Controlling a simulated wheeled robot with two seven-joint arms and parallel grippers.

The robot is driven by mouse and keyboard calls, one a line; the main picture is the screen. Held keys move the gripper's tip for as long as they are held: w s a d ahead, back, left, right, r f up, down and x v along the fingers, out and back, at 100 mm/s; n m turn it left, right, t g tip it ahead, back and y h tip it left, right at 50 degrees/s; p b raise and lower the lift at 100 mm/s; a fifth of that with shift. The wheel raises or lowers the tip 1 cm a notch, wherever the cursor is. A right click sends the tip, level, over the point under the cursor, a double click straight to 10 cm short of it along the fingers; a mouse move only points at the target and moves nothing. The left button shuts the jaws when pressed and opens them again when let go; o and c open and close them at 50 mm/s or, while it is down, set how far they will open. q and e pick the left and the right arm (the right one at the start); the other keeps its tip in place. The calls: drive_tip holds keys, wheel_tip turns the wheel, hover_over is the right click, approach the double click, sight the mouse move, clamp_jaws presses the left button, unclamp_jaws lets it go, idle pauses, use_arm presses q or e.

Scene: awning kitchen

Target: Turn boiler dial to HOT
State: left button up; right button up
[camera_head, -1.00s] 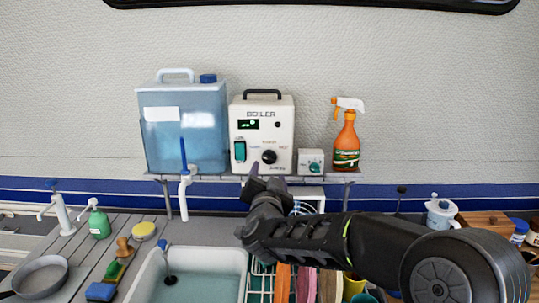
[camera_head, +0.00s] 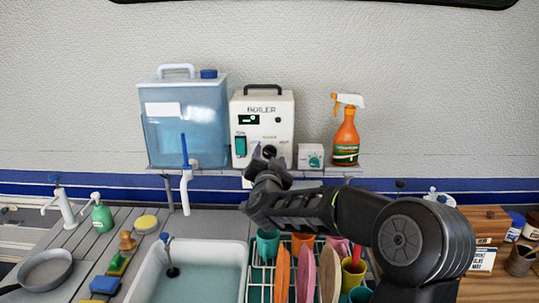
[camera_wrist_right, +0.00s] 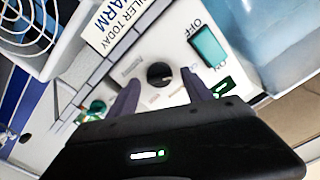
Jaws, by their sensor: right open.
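The white boiler (camera_head: 262,107) stands on a wall shelf, with a black handle, a small green display and a green switch. Its black dial (camera_head: 270,151) is on the lower front, partly hidden by my gripper in the head view. In the right wrist view the dial (camera_wrist_right: 160,75) shows between and beyond the fingers. My right gripper (camera_head: 266,160) is open, its fingertips just in front of the dial; in the wrist view the fingers (camera_wrist_right: 160,95) straddle it. I cannot tell whether they touch it. Which mark the dial points to is unclear. My left gripper is not in view.
A blue water container (camera_head: 185,125) with a tap stands left of the boiler. A small white box with a green knob (camera_head: 311,156) and an orange spray bottle (camera_head: 346,135) stand right of it. Below are a sink (camera_head: 235,244) and a rack of dishes.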

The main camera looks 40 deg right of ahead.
drive_tip(key=shift+w+d, duration=0.15)
clamp_jaws()
idle(0.6)
